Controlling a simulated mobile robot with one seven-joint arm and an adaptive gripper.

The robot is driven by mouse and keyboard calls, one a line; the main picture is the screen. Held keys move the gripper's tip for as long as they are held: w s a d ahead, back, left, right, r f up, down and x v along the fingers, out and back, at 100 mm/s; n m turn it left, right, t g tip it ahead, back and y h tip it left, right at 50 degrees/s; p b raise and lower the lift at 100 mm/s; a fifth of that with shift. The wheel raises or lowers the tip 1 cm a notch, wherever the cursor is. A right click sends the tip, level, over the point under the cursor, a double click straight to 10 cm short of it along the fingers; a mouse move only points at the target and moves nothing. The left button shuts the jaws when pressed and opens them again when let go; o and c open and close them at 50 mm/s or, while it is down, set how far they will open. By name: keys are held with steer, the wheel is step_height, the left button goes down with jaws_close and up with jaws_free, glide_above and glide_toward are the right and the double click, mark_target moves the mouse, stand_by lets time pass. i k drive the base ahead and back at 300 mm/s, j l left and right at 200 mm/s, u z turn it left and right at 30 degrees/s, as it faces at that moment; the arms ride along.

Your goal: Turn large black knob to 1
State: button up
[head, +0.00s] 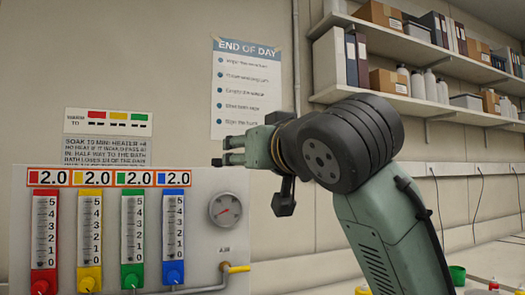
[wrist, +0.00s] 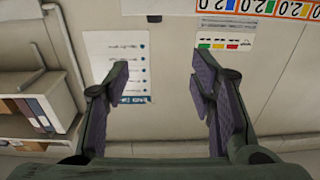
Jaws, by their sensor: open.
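No large black knob shows in either view. My gripper (head: 229,151) is raised in front of the wall, above the right part of the white panel (head: 224,183), and points left. In the wrist view my gripper (wrist: 160,82) is open with nothing between its fingers. The panel carries several flow tubes, including a red one (head: 44,235), a yellow one (head: 89,235), a green one (head: 132,235) and a blue one (head: 174,235). Each has a coloured knob at its foot and a "2.0" label above. The panel's lower edge is outside the view.
An "END OF DAY" poster (head: 248,85) hangs on the wall behind my gripper. Shelves (head: 420,105) with boxes and bottles are at upper right. A green cup (head: 457,275) stands on the bench below.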

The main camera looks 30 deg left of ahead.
mark_target(218, 162)
steer(key=k+l, duration=0.1)
steer(key=i+l+u, duration=0.3)
steer(key=i+l, duration=0.3)
steer(key=i+l+u, duration=0.35)
steer(key=i+l, duration=0.4)
